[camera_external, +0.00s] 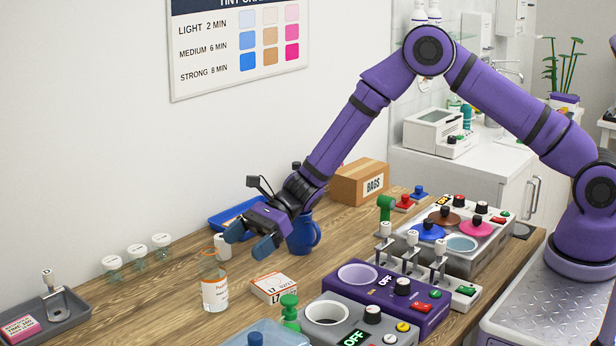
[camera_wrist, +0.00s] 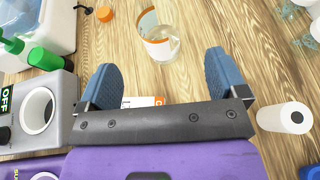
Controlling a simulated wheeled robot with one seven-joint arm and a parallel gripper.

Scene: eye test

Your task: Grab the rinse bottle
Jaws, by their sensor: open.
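A clear bottle with an orange-edged white label (camera_external: 215,292) stands on the wooden table; its label is too small to read, so I cannot confirm it is the rinse bottle. In the wrist view the clear bottle (camera_wrist: 160,45) is ahead of the fingertips, roughly centred between them. My gripper (camera_external: 250,241) is above the table, up and right of the bottle in the external view. Its two blue fingers are wide apart with nothing between them; they also show in the wrist view (camera_wrist: 161,68).
A white cylinder (camera_wrist: 285,118) stands right of the fingers. A small white-and-orange box (camera_external: 273,289) lies beside the bottle. An orange cap (camera_wrist: 104,14) lies on the table.

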